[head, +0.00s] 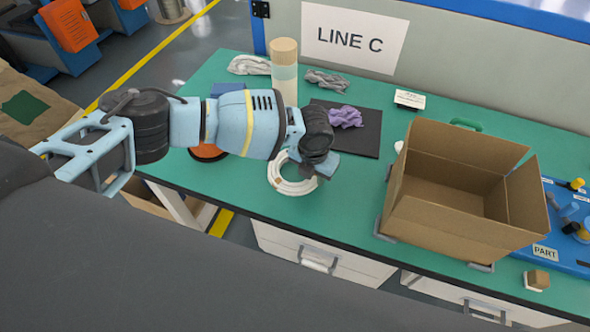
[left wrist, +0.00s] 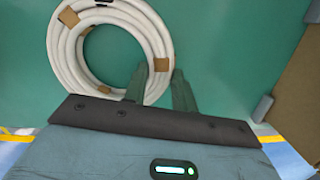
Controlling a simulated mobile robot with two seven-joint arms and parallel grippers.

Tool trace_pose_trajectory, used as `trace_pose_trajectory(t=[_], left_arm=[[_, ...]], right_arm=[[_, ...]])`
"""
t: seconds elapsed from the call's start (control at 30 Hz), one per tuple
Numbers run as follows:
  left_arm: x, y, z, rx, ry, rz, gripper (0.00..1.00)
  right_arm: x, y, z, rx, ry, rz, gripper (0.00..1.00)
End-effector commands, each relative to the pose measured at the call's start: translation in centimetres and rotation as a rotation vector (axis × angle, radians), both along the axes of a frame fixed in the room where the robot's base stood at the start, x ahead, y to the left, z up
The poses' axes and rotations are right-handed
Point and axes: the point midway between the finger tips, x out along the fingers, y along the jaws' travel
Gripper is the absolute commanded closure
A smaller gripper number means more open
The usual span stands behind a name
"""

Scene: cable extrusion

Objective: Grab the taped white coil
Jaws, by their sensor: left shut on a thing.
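The taped white coil (head: 280,184) lies at the near edge of the green table in the head view, left of the cardboard box. In the left wrist view the white coil (left wrist: 58,42) shows as a thick ring with brown tape patches. My left gripper (head: 310,174) is at the coil's right side. In the left wrist view the gripper's fingers (left wrist: 160,82) are closed on the ring's lower right part. My arm hides part of the coil in the head view. My right gripper is not in view.
An open cardboard box (head: 440,222) stands right of the coil. Behind the gripper are a black mat (head: 364,141) with a purple bundle (head: 345,117) and a tall cylinder (head: 284,75). An orange ring (head: 207,153) is left. The green table (head: 345,195) is clear between coil and box.

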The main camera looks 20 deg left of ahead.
Motion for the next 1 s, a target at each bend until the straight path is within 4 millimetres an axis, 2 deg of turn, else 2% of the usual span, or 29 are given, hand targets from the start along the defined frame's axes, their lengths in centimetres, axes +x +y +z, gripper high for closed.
trace_pose_trajectory(t=[0.37,0.47,0.6,0.77,1.0], left_arm=[[0.1,0.0,0.6,-0.001,-0.002,0.0,1.0],[0.1,0.0,1.4,-0.001,-0.003,0.001,1.0],[0.1,0.0,3.6,-0.003,-0.003,-0.001,1.0],[-3.1,0.1,4.1,-0.001,-0.002,-0.003,1.0],[-8.8,0.3,4.6,-0.001,-0.002,-0.004,1.0]], right_arm=[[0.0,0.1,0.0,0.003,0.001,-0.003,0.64],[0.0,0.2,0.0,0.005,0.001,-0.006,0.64],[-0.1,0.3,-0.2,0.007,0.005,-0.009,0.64],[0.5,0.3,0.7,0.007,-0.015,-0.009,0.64],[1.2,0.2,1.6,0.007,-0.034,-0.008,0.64]])
